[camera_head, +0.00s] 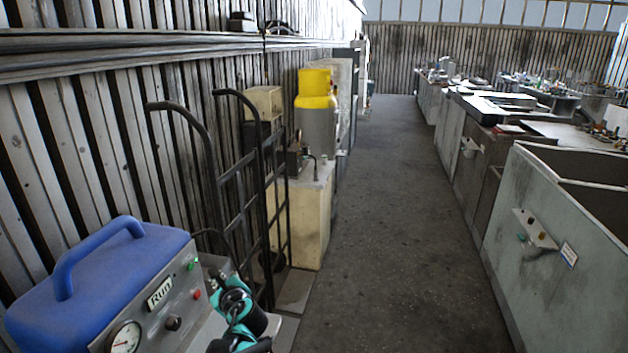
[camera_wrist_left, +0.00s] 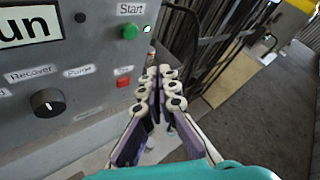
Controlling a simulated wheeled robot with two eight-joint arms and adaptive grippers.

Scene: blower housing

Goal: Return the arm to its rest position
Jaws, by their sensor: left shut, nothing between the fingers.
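My left arm, teal and black, shows at the bottom of the head view, beside the right end of a blue-topped machine (camera_head: 95,270). My left gripper (camera_wrist_left: 160,75) is shut with nothing between its fingers. In the wrist view it is in front of the machine's grey panel (camera_wrist_left: 85,85), just right of and below the green Start button (camera_wrist_left: 130,32) and near the red button (camera_wrist_left: 124,82). In the head view the fingers are small and hard to make out. My right gripper is in neither view.
A black hand truck (camera_head: 225,170) leans by the ribbed wall behind the machine. A cream cabinet (camera_head: 305,220) and a yellow-topped grey cylinder (camera_head: 316,110) stand beyond it. The aisle floor (camera_head: 395,220) is clear. Grey-green bins (camera_head: 550,240) line the right side.

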